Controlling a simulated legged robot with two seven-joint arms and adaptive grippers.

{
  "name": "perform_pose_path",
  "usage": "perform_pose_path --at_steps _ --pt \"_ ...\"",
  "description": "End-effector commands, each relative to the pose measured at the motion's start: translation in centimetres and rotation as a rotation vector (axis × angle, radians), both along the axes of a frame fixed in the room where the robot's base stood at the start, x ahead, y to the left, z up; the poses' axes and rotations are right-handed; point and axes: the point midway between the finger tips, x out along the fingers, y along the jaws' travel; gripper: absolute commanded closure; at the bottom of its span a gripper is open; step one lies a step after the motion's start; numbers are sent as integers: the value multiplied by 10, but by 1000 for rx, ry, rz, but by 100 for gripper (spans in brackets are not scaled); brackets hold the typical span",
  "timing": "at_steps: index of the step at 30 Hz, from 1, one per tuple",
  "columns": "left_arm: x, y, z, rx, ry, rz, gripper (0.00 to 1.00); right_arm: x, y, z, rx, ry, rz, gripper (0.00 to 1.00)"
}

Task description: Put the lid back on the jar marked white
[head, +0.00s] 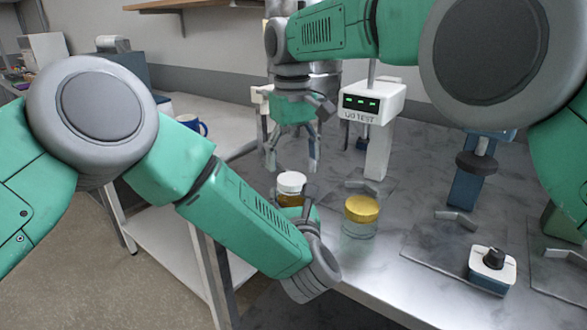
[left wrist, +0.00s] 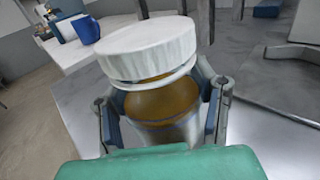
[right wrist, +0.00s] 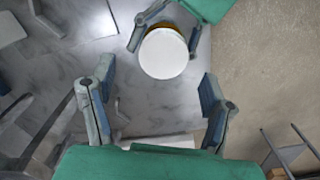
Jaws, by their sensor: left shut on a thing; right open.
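An amber jar (head: 288,200) with a white lid (head: 291,182) stands at the table's near left edge. My left gripper (left wrist: 165,110) is shut around the jar body (left wrist: 160,122). The white lid (left wrist: 148,48) sits on the jar's mouth in the left wrist view, looking slightly tilted, with a sliver of amber between it and a pale neck ring. I cannot tell whether it is screwed down. My right gripper (head: 292,160) is open and empty above the lid, fingers pointing down. In the right wrist view the lid (right wrist: 163,53) lies ahead, beyond the open fingers (right wrist: 157,100).
A clear jar with a yellow lid (head: 361,209) stands close to the right. Behind is a white test device (head: 372,103) with green lights. A black-knobbed box (head: 492,266) sits at the right. A blue mug (head: 191,125) is on the white side counter.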

Motion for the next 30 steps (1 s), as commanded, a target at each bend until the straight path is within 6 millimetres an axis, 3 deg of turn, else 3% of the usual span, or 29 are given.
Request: perform_pose_path --at_steps 7,10,14,20,30 --pt "0 -1 0 -1 0 -1 100 0 0 2 0 1 1 29" --pt "0 -1 0 -1 0 -1 100 0 1 2 0 1 7 33" --pt "0 -1 0 -1 0 -2 100 -2 2 1 0 8 93 33" --pt "0 -1 0 -1 0 -1 100 -7 8 3 4 28 485 33" --pt "0 -1 0 -1 0 -1 100 -8 12 17 15 34 1335 33"
